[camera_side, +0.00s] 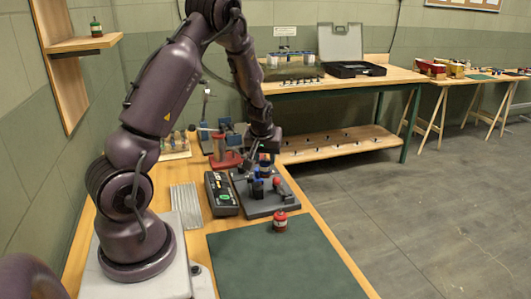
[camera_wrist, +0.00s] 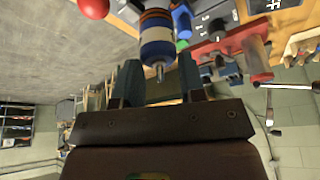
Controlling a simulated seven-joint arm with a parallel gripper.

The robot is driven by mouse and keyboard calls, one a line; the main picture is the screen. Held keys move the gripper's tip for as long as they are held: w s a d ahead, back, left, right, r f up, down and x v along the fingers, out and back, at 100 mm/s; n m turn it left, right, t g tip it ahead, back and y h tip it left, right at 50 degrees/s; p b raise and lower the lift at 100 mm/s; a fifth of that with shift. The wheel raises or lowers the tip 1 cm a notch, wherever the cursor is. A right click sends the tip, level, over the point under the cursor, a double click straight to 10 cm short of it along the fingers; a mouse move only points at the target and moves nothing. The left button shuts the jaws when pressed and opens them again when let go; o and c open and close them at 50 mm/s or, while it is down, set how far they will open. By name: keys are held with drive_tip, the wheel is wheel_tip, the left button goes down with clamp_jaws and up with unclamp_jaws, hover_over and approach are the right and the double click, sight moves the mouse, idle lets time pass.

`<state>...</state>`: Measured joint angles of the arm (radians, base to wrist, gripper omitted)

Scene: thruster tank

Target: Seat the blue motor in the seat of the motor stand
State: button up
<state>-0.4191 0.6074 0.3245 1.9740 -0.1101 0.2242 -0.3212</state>
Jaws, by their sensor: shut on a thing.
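My gripper (camera_side: 264,148) is shut on the blue motor, above the motor stand. In the wrist view the blue motor (camera_wrist: 158,36) shows a blue and white body, a copper-coloured band and a thin shaft, between the fingers of my gripper (camera_wrist: 158,70). In the side view the motor (camera_side: 266,157) is small and partly hidden by my gripper. The motor stand (camera_side: 270,206) is a dark grey base with dark upright parts and a red ball knob (camera_side: 277,181). The knob also shows in the wrist view (camera_wrist: 93,8). I cannot make out the seat, or whether the motor touches it.
A red motor (camera_side: 280,222) stands at the back edge of the green mat (camera_side: 280,262). A dark control box (camera_side: 221,194) lies left of the stand. A red vise-like tool (camera_side: 224,156) is behind. A green motor (camera_side: 96,27) is on the wall shelf. The mat's middle is clear.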

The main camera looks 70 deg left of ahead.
sight(262, 176)
drive_tip(key=shift+f, duration=3.15)
drive_tip(key=shift+f, duration=0.1)
drive_tip(key=o, duration=1.1)
drive_tip(key=shift+s, duration=0.1)
drive_tip(key=shift+o, duration=0.2)
drive_tip(key=shift+s+a, duration=0.1)
drive_tip(key=shift+s, duration=0.15)
drive_tip(key=w+v, duration=0.1)
drive_tip(key=v, duration=1.2)
drive_tip(key=shift+d, duration=0.3)
